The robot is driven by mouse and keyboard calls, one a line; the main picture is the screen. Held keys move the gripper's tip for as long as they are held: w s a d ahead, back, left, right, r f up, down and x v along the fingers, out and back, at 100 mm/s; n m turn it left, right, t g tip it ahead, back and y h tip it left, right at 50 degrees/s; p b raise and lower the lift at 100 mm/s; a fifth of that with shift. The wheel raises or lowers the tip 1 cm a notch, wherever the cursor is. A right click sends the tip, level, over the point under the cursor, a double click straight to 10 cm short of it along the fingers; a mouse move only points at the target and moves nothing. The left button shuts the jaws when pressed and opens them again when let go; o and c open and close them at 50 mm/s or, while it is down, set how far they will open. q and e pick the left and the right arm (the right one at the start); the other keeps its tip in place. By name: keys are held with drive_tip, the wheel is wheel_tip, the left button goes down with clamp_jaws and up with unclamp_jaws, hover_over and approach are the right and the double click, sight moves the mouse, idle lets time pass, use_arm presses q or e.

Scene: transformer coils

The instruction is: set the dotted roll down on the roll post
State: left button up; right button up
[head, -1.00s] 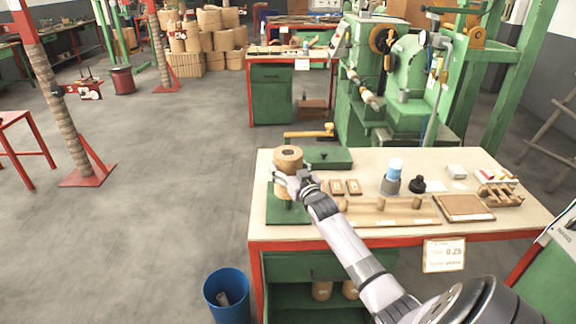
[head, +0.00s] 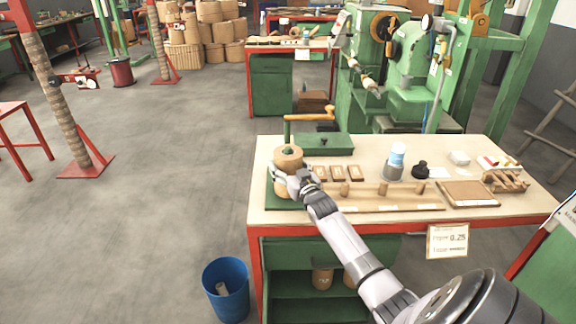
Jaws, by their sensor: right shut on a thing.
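The dotted roll (head: 288,157), a tan cylinder, is held upright in my right gripper (head: 285,181) over the left end of the workbench. The gripper is shut on its side. Tan surface shows above and below the fingers; the dots are too small to make out. A green tip, seemingly of the roll post (head: 288,149), shows at the roll's top hole. The green base plate (head: 280,204) is just under the roll; I cannot tell whether they touch. The rest of the post is hidden. My left gripper is not in view.
Behind the roll are a green crank with a wooden handle (head: 312,115) and a green box (head: 325,146). A pegged wooden rack (head: 385,205), small wooden blocks (head: 338,173) and a bottle (head: 397,157) stand to the right. A blue bin (head: 226,285) is on the floor.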

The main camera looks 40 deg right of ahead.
drive_tip(key=shift+r, duration=0.15)
drive_tip(key=o, duration=1.7)
drive_tip(key=shift+c, duration=0.2)
drive_tip(key=shift+o, duration=1.1)
drive_tip(key=shift+f, duration=0.3)
drive_tip(key=v, duration=1.2)
drive_tip(key=shift+r, duration=0.25)
